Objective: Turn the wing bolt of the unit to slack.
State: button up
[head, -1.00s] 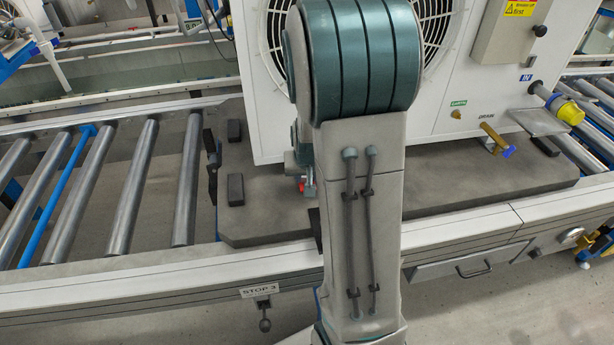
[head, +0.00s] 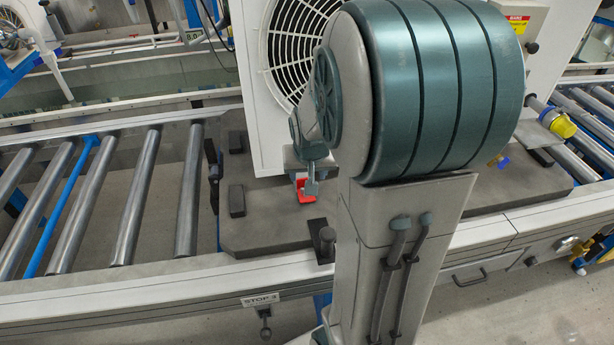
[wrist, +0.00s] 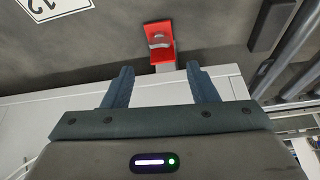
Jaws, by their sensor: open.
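The unit (head: 258,110) is a white cabinet with a round fan grille, standing on a dark grey pallet (head: 262,228). A red bracket (head: 301,203) sits at the foot of the unit. In the wrist view the red bracket (wrist: 153,30) holds a small light grey curved piece (wrist: 160,41), possibly the wing bolt; its setting cannot be read. My gripper (wrist: 162,70) is open and empty, its two blue-grey fingers apart and just short of the bracket, roughly centred on it. In the head view my gripper (head: 309,178) is over the bracket and partly hides it.
My arm hides much of the unit's front. A roller conveyor (head: 140,195) lies left, with a rail labelled STOP 3 (head: 261,299) in front. Black blocks (head: 237,200) stand on the pallet. A yellow-ended pipe connector (head: 562,125) is at right.

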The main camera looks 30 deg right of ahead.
jog(key=shift+p+v, duration=0.3)
jog(key=shift+v, duration=1.75)
jog(key=shift+r, duration=0.1)
